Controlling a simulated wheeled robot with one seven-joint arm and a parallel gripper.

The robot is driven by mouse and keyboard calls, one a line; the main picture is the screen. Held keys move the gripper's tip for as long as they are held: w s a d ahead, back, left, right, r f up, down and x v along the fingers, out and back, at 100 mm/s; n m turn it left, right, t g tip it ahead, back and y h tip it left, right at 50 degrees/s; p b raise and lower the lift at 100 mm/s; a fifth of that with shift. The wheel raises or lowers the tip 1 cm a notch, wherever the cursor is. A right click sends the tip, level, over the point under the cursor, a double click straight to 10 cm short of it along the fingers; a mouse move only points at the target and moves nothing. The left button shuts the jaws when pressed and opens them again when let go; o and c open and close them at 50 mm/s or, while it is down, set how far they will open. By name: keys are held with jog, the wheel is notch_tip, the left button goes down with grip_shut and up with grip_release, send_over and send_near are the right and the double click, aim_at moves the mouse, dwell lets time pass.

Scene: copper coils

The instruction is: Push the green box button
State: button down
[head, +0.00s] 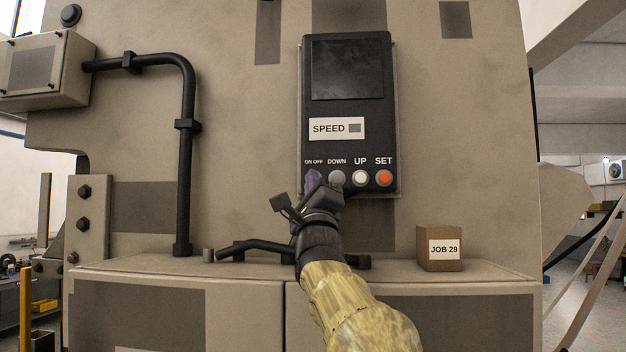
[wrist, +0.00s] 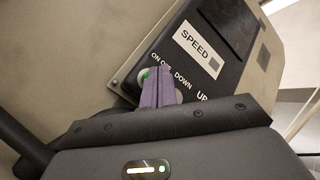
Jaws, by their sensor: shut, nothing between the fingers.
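The black control box (head: 343,105) with a SPEED label is mounted on the machine's upright face. The green button (wrist: 146,73) shows as a sliver under the ON OFF label in the wrist view, partly covered by my fingers; in the head view it is hidden behind them. My gripper (head: 312,178) is shut and empty, with its purple fingertips at the ON OFF place. It also shows in the wrist view (wrist: 158,70). The fingertips are at or very close to the button; I cannot tell whether they touch it.
Just right of the fingers are a grey DOWN button (head: 337,178), a white UP button (head: 360,178) and an orange SET button (head: 384,178). A brown JOB 29 box (head: 439,262) stands on the ledge below. A black pipe (head: 187,150) runs down at left.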

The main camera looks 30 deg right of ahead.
jog(key=shift+w+d, duration=0.1)
jog(key=shift+w+d, duration=0.15)
jog(key=shift+w, duration=0.1)
dwell(0.3)
jog(key=shift+w+d, duration=0.25)
jog(key=shift+w, duration=0.15)
dwell(0.8)
jog(key=shift+s, duration=0.25)
jog(key=shift+s+a+b, duration=0.5)
jog(key=shift+s+b, duration=0.15)
jog(key=shift+b, duration=0.25)
jog(key=shift+f, duration=0.1)
